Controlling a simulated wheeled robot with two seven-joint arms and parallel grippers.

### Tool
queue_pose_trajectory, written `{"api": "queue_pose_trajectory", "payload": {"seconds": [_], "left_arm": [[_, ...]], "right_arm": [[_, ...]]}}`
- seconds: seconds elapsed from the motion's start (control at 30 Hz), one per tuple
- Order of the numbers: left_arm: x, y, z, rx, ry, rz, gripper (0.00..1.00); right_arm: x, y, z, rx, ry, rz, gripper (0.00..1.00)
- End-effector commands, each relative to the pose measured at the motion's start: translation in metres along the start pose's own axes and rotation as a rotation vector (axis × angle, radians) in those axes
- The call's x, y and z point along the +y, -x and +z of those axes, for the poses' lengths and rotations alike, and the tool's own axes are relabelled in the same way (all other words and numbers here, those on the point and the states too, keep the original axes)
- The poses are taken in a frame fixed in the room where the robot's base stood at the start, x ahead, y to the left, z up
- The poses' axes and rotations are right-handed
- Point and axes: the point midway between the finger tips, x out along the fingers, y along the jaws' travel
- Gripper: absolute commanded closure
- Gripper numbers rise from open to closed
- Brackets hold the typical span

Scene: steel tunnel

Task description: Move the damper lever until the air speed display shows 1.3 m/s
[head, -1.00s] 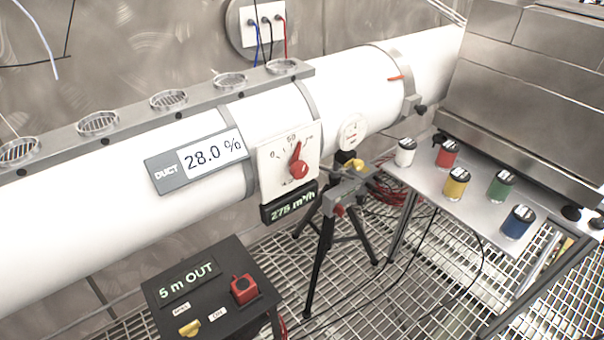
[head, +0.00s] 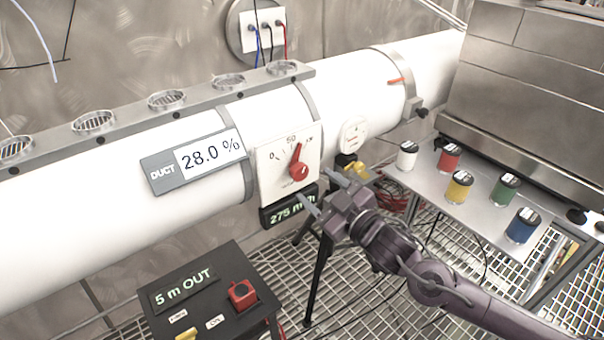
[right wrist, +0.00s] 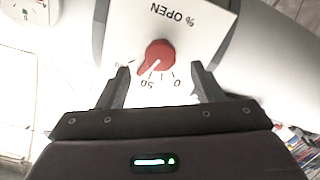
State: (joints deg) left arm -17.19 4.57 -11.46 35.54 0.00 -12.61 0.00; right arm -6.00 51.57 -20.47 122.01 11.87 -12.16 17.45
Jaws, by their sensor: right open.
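The damper lever (head: 299,172) is a red knob with a red pointer on a white scale plate (head: 268,167) on the duct. In the right wrist view the red knob (right wrist: 160,55) appears upside down, lying beyond and between the fingertips. My right gripper (head: 320,187) is open and empty, its fingers pointing at the plate from the lower right, apart from the knob. The duct display (head: 211,156) reads 28.0 %. A dark display below the plate (head: 292,207) reads 275 m³/h, partly covered by a finger. No m/s reading shows. My left gripper is out of view.
A black box (head: 208,300) with a "5 m OUT" display and a red switch stands below the duct. A round gauge (head: 353,134) sits right of the plate. A metal shelf (head: 480,215) with several coloured cans stands at the right. A tripod is behind my arm.

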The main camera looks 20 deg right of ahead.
Motion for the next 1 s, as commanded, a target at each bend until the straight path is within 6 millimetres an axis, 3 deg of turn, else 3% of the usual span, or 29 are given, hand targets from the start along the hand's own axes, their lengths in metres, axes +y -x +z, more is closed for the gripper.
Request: {"api": "queue_pose_trajectory", "payload": {"seconds": [0.4,0.8,1.0], "left_arm": [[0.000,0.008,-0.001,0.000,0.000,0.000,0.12],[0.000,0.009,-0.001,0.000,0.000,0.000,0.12],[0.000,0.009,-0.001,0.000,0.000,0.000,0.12]], "right_arm": [[0.001,-0.055,-0.001,0.001,-0.001,0.001,0.40],[-0.001,-0.062,0.000,-0.001,0.000,-0.001,0.40],[-0.001,-0.062,0.000,0.000,0.000,-0.001,0.66]]}}
